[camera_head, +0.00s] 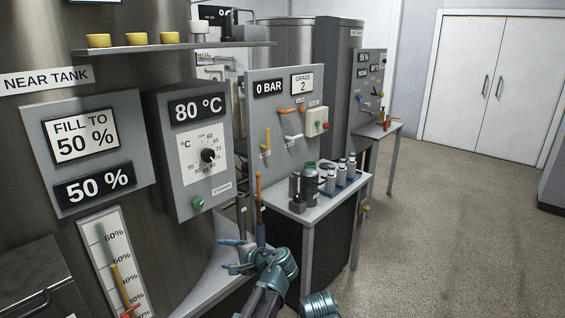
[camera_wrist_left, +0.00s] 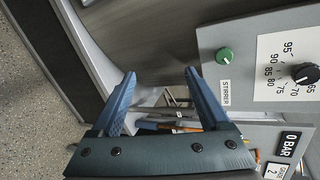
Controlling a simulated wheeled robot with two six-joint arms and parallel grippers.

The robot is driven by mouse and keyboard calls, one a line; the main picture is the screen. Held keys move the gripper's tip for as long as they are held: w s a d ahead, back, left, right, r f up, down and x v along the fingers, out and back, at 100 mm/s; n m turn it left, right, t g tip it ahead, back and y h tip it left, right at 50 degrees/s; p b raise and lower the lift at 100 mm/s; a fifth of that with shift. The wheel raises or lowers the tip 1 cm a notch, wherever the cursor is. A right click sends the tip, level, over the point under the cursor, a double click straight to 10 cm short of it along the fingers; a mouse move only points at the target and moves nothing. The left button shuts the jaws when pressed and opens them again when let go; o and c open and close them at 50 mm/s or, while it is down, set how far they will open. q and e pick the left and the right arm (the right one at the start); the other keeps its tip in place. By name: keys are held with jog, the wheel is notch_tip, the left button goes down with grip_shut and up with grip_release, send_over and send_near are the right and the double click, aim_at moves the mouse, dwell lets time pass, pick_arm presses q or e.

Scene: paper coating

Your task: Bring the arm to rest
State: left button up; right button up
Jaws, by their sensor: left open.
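My left gripper (camera_head: 232,255) is open and empty in the head view, in front of the near tank at the lower middle. Its two blue fingers stand wide apart in the left wrist view (camera_wrist_left: 160,85), with nothing held between them. The grey control box (camera_head: 190,150) with the 80 °C display is up and left of the gripper in the head view. Its green stirrer button (camera_wrist_left: 224,56) shows in the wrist view. A teal joint of my body shows at the bottom edge, but my right gripper is out of view.
A small table (camera_head: 310,214) with bottles stands right of the gripper. Behind it is the 0 BAR panel (camera_head: 262,110) with levers. An orange-tipped tool (camera_head: 259,190) stands upright close behind the gripper. Open floor (camera_head: 455,220) lies to the right, up to the double doors (camera_head: 495,85).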

pick_arm(q)
jog(key=s+d+f+n+g+h+p, duration=0.1)
jog(key=s+d+f+n+g+h, duration=0.1)
jog(key=s+d, duration=0.5)
jog(key=s+d+f+n+g+h+p, duration=0.2)
jog(key=s+d+f+g+h, duration=0.3)
jog(key=s, duration=1.1)
jog(key=d+f+n+h, duration=0.1)
jog(key=d+f+h, duration=0.1)
jog(key=d+h, duration=0.1)
jog(key=shift+s+d+f+g+p, duration=0.15)
jog(key=shift+s+d+g+p, duration=0.15)
jog(key=shift+s, duration=0.1)
